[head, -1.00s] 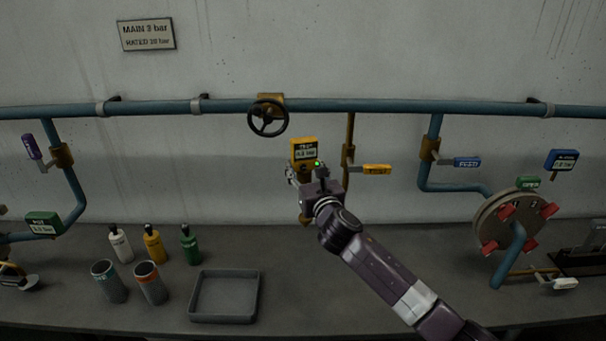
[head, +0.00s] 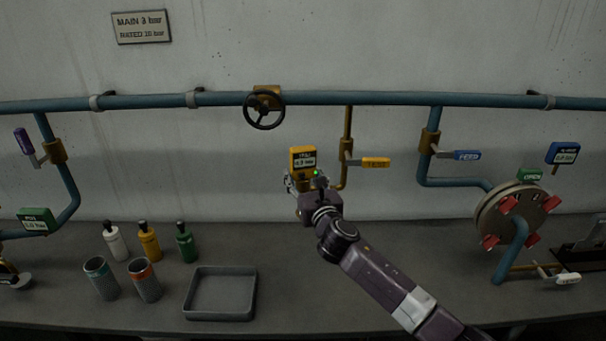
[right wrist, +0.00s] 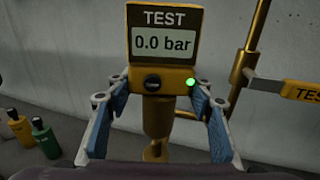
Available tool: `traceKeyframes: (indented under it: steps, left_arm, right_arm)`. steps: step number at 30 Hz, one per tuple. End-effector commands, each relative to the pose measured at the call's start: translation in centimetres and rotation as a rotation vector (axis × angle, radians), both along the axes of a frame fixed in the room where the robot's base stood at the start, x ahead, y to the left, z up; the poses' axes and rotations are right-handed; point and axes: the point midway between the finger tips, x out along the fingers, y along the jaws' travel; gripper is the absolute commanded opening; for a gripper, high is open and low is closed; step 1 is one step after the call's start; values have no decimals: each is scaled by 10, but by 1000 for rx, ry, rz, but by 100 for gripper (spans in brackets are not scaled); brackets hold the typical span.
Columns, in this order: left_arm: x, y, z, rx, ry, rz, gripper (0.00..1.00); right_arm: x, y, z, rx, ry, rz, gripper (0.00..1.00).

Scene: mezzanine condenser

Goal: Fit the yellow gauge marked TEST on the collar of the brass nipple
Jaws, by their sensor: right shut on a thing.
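The yellow gauge (head: 303,159) marked TEST is upright in my right gripper, in front of the wall. In the right wrist view the gauge (right wrist: 163,46) reads 0.0 bar and has a green light at its lower right. My right gripper (right wrist: 163,88) is shut on it, with a blue-padded finger on each side. The brass nipple (right wrist: 157,122) shows directly below the gauge body, between the fingers. I cannot tell whether the gauge touches its collar. My left gripper is not in view.
A brass pipe with a yellow lever (head: 375,163) stands close to the right of the gauge. A black handwheel (head: 264,110) is above left. A grey tray (head: 220,314), bottles and cups stand on the bench to the left. A flanged disc (head: 519,215) is at right.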

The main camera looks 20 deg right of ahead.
Motion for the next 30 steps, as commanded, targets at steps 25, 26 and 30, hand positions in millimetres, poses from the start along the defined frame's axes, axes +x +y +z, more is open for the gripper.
traceKeyframes:
  steps: [25, 26, 30]
  left_arm:
    - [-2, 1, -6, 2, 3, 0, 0]
    - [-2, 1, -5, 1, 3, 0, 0]
    - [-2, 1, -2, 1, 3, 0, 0]
  right_arm:
    - [0, 0, -7, -1, -3, 0, 14]
    - [0, 0, -6, -1, -3, 0, 14]
    - [0, 0, -6, 0, -3, 0, 14]
